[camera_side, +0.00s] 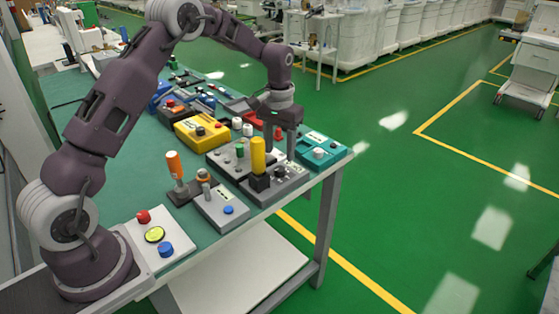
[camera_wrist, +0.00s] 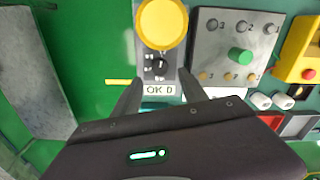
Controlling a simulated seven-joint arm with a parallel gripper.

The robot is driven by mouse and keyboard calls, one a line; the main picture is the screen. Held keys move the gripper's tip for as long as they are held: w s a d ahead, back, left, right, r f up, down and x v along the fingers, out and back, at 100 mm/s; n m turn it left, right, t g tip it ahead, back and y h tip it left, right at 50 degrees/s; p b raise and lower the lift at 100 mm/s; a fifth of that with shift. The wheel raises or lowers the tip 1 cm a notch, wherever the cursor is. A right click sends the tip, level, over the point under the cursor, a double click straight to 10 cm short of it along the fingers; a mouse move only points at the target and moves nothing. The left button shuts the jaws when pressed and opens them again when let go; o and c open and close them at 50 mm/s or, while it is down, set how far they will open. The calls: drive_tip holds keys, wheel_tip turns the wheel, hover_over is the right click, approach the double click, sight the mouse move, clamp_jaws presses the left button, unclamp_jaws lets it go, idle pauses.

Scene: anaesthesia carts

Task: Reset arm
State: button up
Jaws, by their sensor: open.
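My gripper (camera_side: 292,150) hangs pointing down over the front right part of the bench. In the wrist view its two fingers (camera_wrist: 160,76) are apart, with nothing between them. They frame a grey box (camera_wrist: 165,90) with a label that reads like "OK D", a black rotary knob (camera_wrist: 158,65) and a round yellow top (camera_wrist: 162,22). In the side view the yellow top belongs to a tall yellow cylinder (camera_side: 258,155) on a black base, left of the fingers.
A grey button panel (camera_wrist: 238,48) lies beside the box, and a yellow box with a red button (camera_wrist: 307,74) lies beyond. A teal box (camera_side: 318,148) sits near the bench's right corner. An orange-handled lever (camera_side: 175,166) stands upright. Green floor (camera_side: 440,180) is open beyond the edge.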

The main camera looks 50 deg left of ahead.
drive_tip(key=shift+r, duration=0.6)
drive_tip(key=shift+s+d+r, duration=0.1)
drive_tip(key=shift+r, duration=0.15)
drive_tip(key=s+d+r+t, duration=0.1)
drive_tip(key=s+d+r, duration=0.1)
drive_tip(key=s+r, duration=0.3)
drive_tip(key=s+d+r+m+t, duration=0.1)
drive_tip(key=s+d+r, duration=0.25)
drive_tip(key=r, duration=0.25)
drive_tip(key=s+d+r+t, duration=0.1)
drive_tip(key=s+r, duration=0.4)
drive_tip(key=r, duration=0.1)
drive_tip(key=s+d+m+t, duration=0.1)
drive_tip(key=s+d, duration=0.3)
drive_tip(key=s, duration=1.6)
drive_tip(key=shift+d+f+m+t, duration=0.2)
drive_tip(key=shift+m+t, duration=0.2)
drive_tip(key=shift+t, duration=0.4)
